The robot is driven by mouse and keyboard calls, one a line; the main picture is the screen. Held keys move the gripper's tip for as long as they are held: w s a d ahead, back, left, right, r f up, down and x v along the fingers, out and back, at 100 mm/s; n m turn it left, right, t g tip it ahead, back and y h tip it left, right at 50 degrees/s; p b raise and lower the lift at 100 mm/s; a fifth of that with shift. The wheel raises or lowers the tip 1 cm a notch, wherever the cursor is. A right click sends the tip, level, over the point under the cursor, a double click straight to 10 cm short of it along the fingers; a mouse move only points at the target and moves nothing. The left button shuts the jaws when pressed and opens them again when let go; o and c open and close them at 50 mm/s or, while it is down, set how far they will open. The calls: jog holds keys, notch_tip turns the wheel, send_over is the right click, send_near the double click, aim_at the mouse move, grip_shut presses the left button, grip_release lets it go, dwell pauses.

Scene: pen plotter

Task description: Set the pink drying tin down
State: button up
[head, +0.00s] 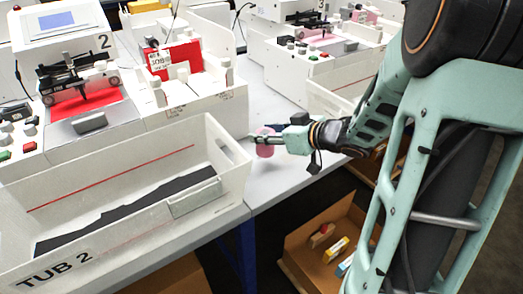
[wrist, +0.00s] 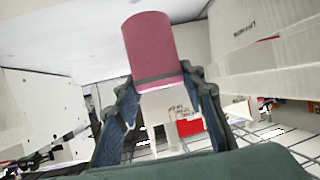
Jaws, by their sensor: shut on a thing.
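The pink drying tin (head: 265,148) is a small pink cylinder beside the right end of the tub marked TUB 2, over the grey table (head: 275,185). My gripper (head: 262,140) is shut on it, with the arm reaching in from the right. In the wrist view the tin (wrist: 150,45) sticks out beyond the fingertips of my gripper (wrist: 160,82), with a dark band near its held end. I cannot tell whether the tin touches the table. The gripper hides part of the tin in the head view.
The white tub (head: 205,150) stands close to the left of the tin. Plotter 2 (head: 85,100) is behind it, and another plotter (head: 320,50) stands at the back right. A cardboard box (head: 305,240) with small cartons is below the table edge. Bare table lies around the tin.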

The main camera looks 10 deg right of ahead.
aim_at(261, 145)
jog(key=shift+w+a+f, duration=0.25)
jog(key=shift+a+f, duration=0.05)
jog(key=shift+f, duration=0.15)
jog(key=shift+w+a+f+b, duration=0.15)
jog(key=shift+f+b, duration=0.3)
jog(key=shift+f, duration=0.5)
jog(key=shift+w+f+b, duration=0.1)
jog(key=shift+f+b, duration=0.35)
jog(key=shift+f, duration=0.45)
jog(key=shift+f, duration=0.15)
jog(key=o, duration=1.2)
jog(key=shift+s+r, duration=0.2)
jog(key=shift+r, duration=0.15)
jog(key=p+v, duration=0.4)
jog(key=v, duration=0.7)
jog(key=shift+s+d, duration=0.2)
